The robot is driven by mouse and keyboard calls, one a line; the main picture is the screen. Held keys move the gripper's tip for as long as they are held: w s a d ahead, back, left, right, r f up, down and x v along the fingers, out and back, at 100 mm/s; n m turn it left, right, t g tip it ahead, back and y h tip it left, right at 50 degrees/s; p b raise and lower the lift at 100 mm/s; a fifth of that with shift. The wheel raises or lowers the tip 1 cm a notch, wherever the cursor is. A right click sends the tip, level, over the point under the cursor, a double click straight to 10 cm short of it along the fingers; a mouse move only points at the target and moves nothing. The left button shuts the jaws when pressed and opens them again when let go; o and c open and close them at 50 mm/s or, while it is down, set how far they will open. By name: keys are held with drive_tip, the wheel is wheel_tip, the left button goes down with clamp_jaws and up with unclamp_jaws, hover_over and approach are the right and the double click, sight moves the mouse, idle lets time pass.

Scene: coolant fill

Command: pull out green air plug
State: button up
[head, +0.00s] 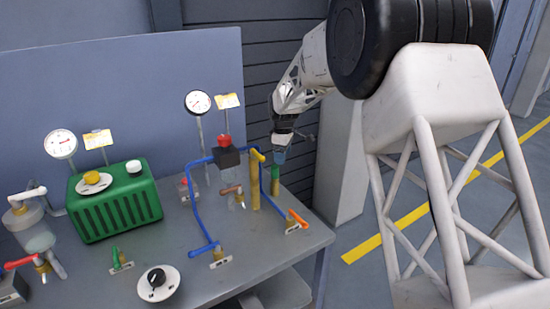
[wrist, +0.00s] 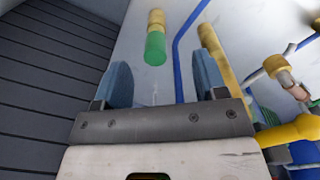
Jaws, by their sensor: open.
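The green air plug (head: 275,173) sits upright on top of a short brass post (head: 275,188) near the bench's back right edge. In the wrist view the plug (wrist: 155,48) shows as a green cylinder on the end of the brass post (wrist: 156,20). My gripper (head: 280,155) is just above the plug in the head view. In the wrist view its two blue fingers (wrist: 163,75) are open and empty. The plug lies beyond the fingertips, roughly in line with the gap between them. I cannot tell the exact distance.
A taller brass pipe (head: 255,182) with a yellow top stands close beside the plug, joined by blue tubing (head: 198,205). An orange-handled valve (head: 297,218) is in front. A green ribbed box (head: 115,205) and gauges stand left. The panelled wall (wrist: 50,60) is close by.

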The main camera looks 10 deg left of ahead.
sight(275, 174)
drive_tip(key=shift+n, duration=0.5)
drive_tip(key=a+f, duration=0.1)
drive_tip(key=w+a+f, duration=0.1)
drive_tip(key=a+f, duration=0.1)
drive_tip(key=shift+w+a, duration=0.2)
drive_tip(key=shift+w, duration=0.2)
drive_tip(key=shift+f, duration=3.85)
drive_tip(key=c, duration=0.9)
drive_tip(key=shift+o, duration=1)
drive_tip(key=shift+c, duration=0.8)
